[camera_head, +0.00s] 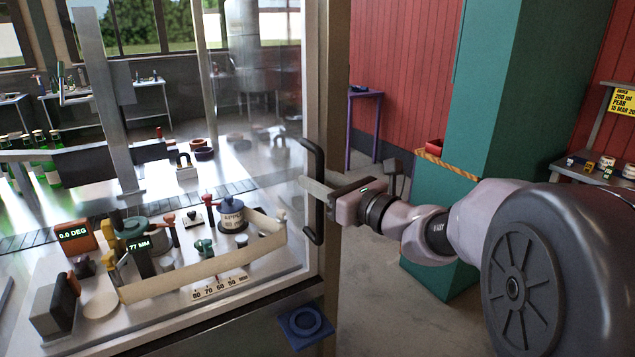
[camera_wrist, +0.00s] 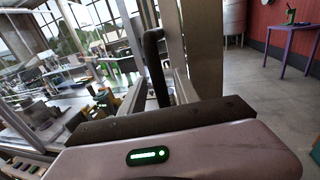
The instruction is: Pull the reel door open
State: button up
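The reel door (camera_head: 262,105) is a clear glass panel at the machine's front, and it looks closed. Its black upright bar handle (camera_head: 319,160) is near the glass's right edge. The handle also shows in the wrist view (camera_wrist: 155,65). My gripper (camera_head: 318,190) reaches the handle from the right at its middle height. In the wrist view, my fingers (camera_wrist: 162,92) stand on either side of the bar, with what looks like a gap, so they appear open around it. Whether either finger touches the bar is not clear.
Behind the glass is a bench (camera_head: 150,290) with gauges, tools and a curved pale strip. A blue ring-shaped fixture (camera_head: 305,325) sits below the door. A teal column (camera_head: 505,100) stands at the right behind my arm. Grey floor (camera_head: 365,270) is open between it and the machine.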

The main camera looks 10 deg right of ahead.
grip_shut()
dwell(1.4)
